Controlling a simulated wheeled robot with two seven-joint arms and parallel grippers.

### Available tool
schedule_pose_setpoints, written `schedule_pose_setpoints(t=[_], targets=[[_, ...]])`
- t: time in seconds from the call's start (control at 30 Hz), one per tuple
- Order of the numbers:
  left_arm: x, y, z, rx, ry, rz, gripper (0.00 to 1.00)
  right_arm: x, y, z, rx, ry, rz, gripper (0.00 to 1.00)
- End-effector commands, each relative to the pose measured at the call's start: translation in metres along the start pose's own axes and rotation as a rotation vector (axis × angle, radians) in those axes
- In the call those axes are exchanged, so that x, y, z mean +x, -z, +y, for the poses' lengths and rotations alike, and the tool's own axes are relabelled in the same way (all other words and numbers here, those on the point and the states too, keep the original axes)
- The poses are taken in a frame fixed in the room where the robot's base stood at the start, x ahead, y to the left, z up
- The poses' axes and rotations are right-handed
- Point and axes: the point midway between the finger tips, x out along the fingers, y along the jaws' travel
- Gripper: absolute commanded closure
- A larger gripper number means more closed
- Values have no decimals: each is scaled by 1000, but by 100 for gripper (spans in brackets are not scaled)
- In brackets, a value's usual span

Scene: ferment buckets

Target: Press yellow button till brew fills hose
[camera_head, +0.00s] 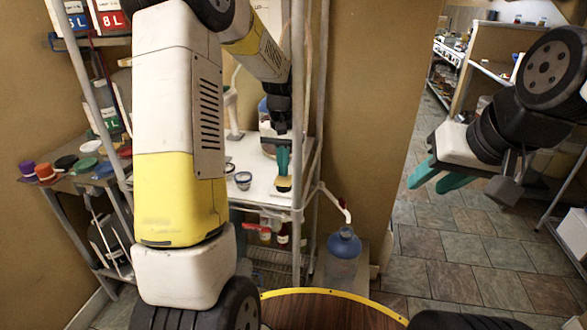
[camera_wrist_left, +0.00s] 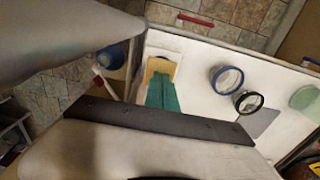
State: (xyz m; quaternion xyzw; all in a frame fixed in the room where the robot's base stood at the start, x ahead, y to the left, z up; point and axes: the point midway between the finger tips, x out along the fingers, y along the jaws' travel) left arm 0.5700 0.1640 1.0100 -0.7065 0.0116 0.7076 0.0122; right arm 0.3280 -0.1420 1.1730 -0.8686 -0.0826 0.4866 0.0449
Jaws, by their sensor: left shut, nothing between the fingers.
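My left gripper (camera_head: 283,158) is shut and empty, its teal fingers pointing down over the white table. Its fingertips are at a small yellow block (camera_head: 284,185), which looks like the button; the wrist view shows the shut fingers (camera_wrist_left: 163,92) partly covering this yellow block (camera_wrist_left: 158,68). I cannot tell whether it is pressed down. A pale hose with a red part (camera_head: 336,201) runs from the table's right edge down toward a blue jug (camera_head: 344,244). I cannot make out brew in the hose. My right gripper (camera_head: 436,180) is open and empty at the right, away from the table.
Glass jars with blue and black rims (camera_wrist_left: 227,80) (camera_wrist_left: 248,101) stand near the yellow block on the white table (camera_wrist_left: 195,62). A metal post (camera_head: 300,110) rises at the table's front. A shelf with coloured lids (camera_head: 85,163) is at left. Tiled floor is open at right.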

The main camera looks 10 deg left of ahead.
Motion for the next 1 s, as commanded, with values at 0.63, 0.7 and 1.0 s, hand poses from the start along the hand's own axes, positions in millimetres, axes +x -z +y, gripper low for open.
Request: schedule_pose_setpoints(t=[0.63,0.7,1.0], targets=[[-2,0,0,1,-1,0,100,0,0,0,0,0,0,64],[0,0,0,1,-1,0,100,0,0,0,0,0,0,64],[11,0,0,0,-1,1,100,0,0,0,0,0,0,64]])
